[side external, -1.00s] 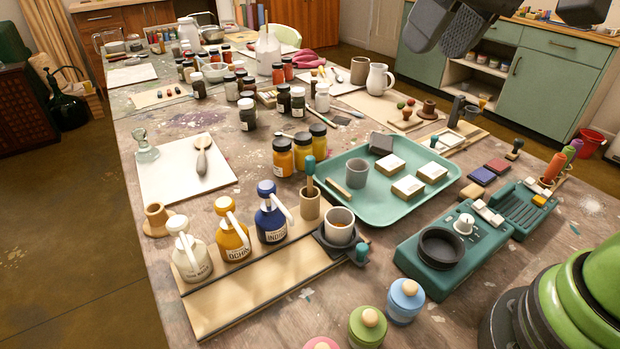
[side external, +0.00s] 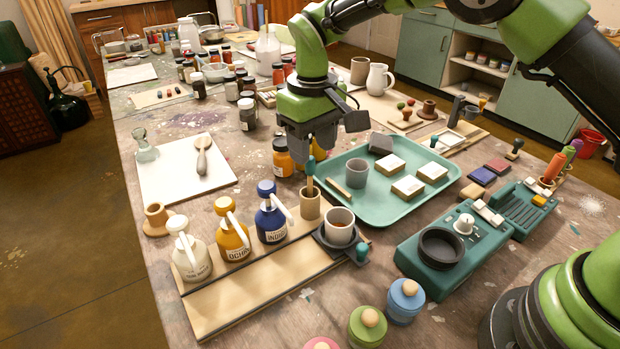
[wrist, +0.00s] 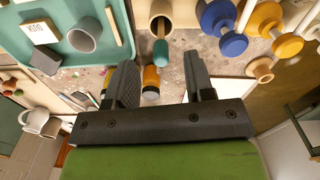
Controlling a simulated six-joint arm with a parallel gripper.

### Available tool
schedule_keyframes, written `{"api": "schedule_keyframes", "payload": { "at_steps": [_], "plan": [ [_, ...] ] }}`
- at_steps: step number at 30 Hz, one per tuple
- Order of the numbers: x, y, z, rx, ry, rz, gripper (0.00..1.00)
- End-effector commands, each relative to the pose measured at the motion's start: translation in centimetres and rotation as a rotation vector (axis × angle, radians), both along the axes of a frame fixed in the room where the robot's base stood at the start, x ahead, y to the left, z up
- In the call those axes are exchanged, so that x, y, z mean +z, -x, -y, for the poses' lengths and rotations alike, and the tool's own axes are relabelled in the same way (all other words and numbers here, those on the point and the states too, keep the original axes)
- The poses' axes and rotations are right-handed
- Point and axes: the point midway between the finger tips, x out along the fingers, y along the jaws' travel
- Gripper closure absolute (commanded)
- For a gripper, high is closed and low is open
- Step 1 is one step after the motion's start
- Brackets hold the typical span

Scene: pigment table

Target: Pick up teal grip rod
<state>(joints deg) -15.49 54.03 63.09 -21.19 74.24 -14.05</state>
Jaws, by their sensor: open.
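The teal grip rod (side external: 310,180) stands in a small wooden cup (side external: 310,206) beside the blue indigo bottle (side external: 271,220), its teal end up. In the wrist view its teal end (wrist: 160,53) shows just ahead of the fingertips, roughly centred between them, with the wooden cup (wrist: 160,10) beyond. My gripper (side external: 314,150) is open and empty, close to the rod's upper end in the side view. The wrist view shows both fingers of my gripper (wrist: 162,72) apart. I cannot tell whether a finger touches the rod.
An orange-yellow jar (side external: 283,163) stands near my gripper. A teal tray (side external: 385,210) with a grey cup and blocks lies to the right. A cup of brown liquid (side external: 339,226) stands on a dark saucer in front. Ochre (side external: 231,238) and white (side external: 192,257) bottles stand left.

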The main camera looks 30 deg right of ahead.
Motion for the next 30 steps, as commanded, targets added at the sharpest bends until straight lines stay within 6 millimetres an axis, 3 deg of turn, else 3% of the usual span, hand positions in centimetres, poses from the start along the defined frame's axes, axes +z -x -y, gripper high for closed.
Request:
{"api": "schedule_keyframes", "payload": {
  "at_steps": [13, 23, 27, 30],
  "plan": [
    [-5.4, -0.5, -0.1, 0.0, -0.001, -0.002, 0.51],
    [-6.2, -0.5, -0.1, -0.001, -0.003, 0.002, 0.51],
    [-6.1, -0.5, -0.1, 0.0, -0.003, 0.002, 0.83],
    [-6.1, -0.5, -0.1, 0.0, -0.003, 0.002, 1.0]
  ]
}}
